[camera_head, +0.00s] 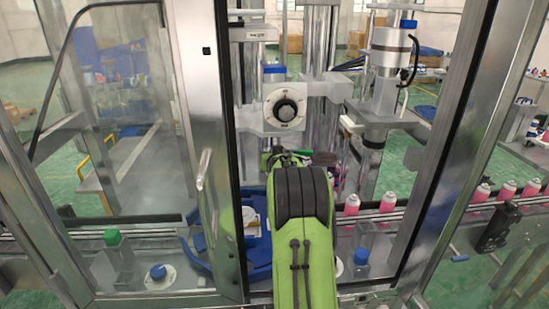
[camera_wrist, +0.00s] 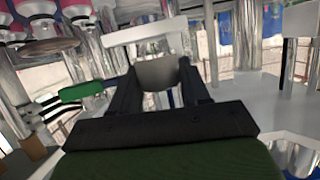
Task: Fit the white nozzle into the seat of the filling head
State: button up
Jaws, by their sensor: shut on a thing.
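My gripper (camera_wrist: 160,72) shows in the wrist view with its two black fingers closed on a pale grey-white piece, which appears to be the white nozzle (camera_wrist: 162,77). A white bracket-like part (camera_wrist: 143,38) stands just beyond the fingertips; I cannot tell whether the nozzle touches it. In the head view my green arm reaches into the machine and hides the fingertips and the nozzle.
Pink cans (camera_head: 388,202) line the conveyor at right, and pink cans (camera_wrist: 50,9) show in the wrist view. A green-ended part (camera_wrist: 84,90) is close left of the fingers. The glass door's metal frame (camera_head: 207,130) stands left of my arm. A blue tray (camera_head: 258,252) lies below.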

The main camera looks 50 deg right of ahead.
jog(key=shift+f+b, duration=0.4)
jog(key=shift+f, duration=0.1)
jog(key=o, duration=1.3)
jog(key=shift+a, duration=0.1)
jog(key=shift+s, duration=0.1)
jog(key=b+v, duration=0.2)
jog(key=v, duration=1.3)
jog(key=shift+a+r, duration=0.2)
jog(key=shift+a, duration=0.15)
